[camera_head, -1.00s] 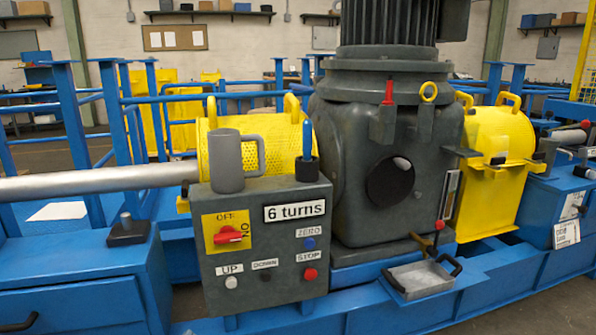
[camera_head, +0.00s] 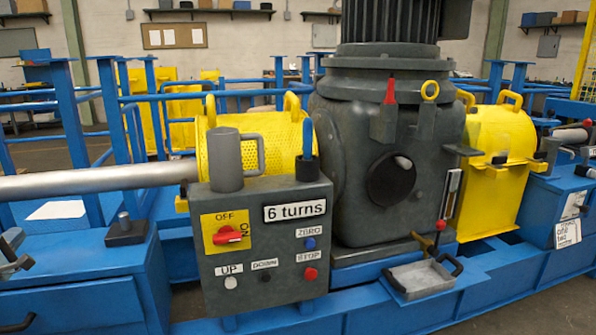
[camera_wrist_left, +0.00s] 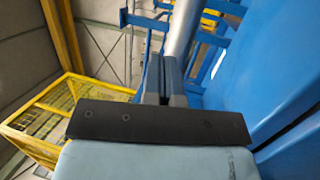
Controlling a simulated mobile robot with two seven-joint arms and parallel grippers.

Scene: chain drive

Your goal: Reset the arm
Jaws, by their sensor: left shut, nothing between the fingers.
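My left gripper (camera_head: 16,252) shows only in part at the left edge of the head view, over the blue cabinet and well to the left of the control box. In the left wrist view its two fingers (camera_wrist_left: 163,68) are together with nothing between them, in front of a silver shaft (camera_wrist_left: 182,30) and blue frame. I cannot tell whether they touch anything. The grey control box (camera_head: 262,245) has a red rotary switch (camera_head: 229,234), a "6 turns" label and several buttons. A grey mug (camera_head: 226,165) stands on top of it. My right gripper is not in view.
A large dark gearbox (camera_head: 350,130) stands behind the box, with a yellow guard (camera_head: 495,150) to its right. The silver shaft (camera_head: 90,182) runs left from the machine. A small tray (camera_head: 424,279) sits on the front ledge. The wrist view shows a yellow cage (camera_wrist_left: 35,120).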

